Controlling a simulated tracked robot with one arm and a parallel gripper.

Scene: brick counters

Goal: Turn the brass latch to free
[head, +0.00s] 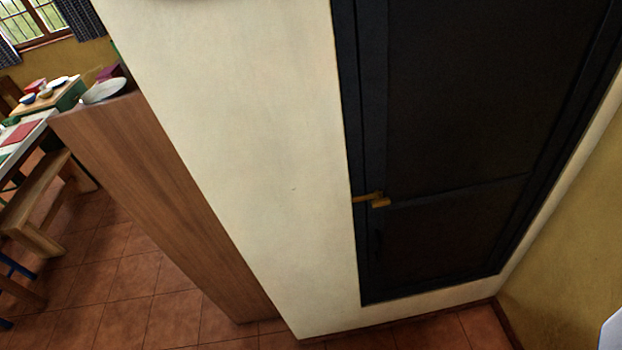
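The brass latch (378,200) is a small yellow metal piece at the left edge of a dark door (455,110). Part of it reaches left over the dark frame toward the cream wall. The door looks closed and the view is tilted. My gripper is not clearly visible; only a pale piece shows at the lower right edge, and I cannot tell what it is.
A cream wall (240,130) stands left of the door, with a wooden panel (160,190) beside it. A white dish (104,91) sits on the panel's top. A bench (38,205) and tables are at far left. Red tiled floor (120,285) lies below. An ochre wall (570,240) is at right.

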